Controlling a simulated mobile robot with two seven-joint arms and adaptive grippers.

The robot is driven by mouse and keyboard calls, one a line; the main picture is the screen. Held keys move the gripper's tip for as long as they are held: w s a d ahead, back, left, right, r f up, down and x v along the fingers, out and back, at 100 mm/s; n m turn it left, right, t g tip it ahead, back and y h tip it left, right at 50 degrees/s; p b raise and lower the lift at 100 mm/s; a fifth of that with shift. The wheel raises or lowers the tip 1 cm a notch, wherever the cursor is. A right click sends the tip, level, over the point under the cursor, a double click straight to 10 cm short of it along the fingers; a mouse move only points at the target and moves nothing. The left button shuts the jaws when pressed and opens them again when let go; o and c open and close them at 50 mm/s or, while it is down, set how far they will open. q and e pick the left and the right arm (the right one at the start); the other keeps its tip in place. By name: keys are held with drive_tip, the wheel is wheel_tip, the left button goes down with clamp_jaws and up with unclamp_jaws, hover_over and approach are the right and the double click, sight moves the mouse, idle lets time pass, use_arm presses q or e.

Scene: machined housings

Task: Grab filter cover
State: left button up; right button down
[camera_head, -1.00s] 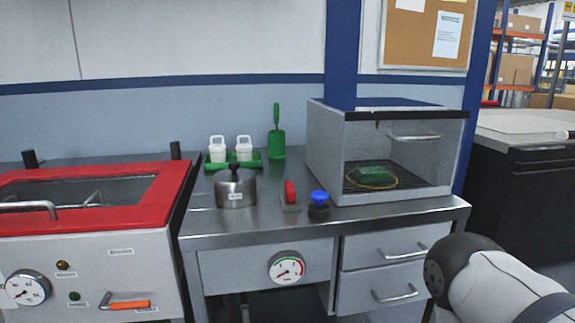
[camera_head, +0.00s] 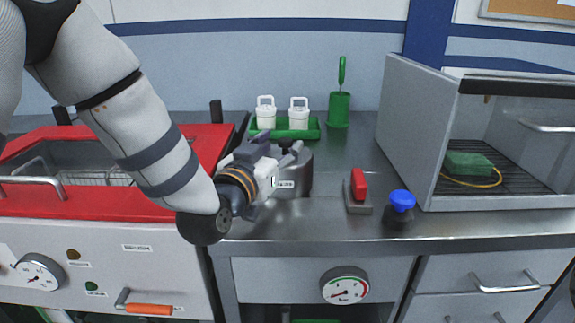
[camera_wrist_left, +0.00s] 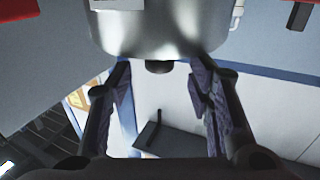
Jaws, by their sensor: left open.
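The filter cover (camera_head: 298,176) appears to be the round steel lid-like piece with a small label, standing on the steel bench; the label is too small to read. My left gripper (camera_head: 277,152) is at its upper left side and hides part of it and its top. In the left wrist view the steel body (camera_wrist_left: 160,30) fills the top middle, with its dark knob (camera_wrist_left: 160,67) between the two fingers of my open left gripper (camera_wrist_left: 160,78). I cannot tell whether the fingers touch the knob. My right gripper is not in view.
A green tray (camera_head: 312,134) with two white bottles and a green holder (camera_head: 339,109) stand behind. A red switch (camera_head: 359,186) and a blue-topped knob (camera_head: 401,203) are to the right, before an open-fronted cabinet (camera_head: 421,130). A red-framed tank (camera_head: 100,203) is left.

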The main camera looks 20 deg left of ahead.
sight(282, 144)
use_arm(q)
drive_tip(key=w, duration=0.3)
drive_tip(key=shift+w+d+f, duration=0.2)
clamp_jaws()
drive_tip(key=shift+r, duration=0.1)
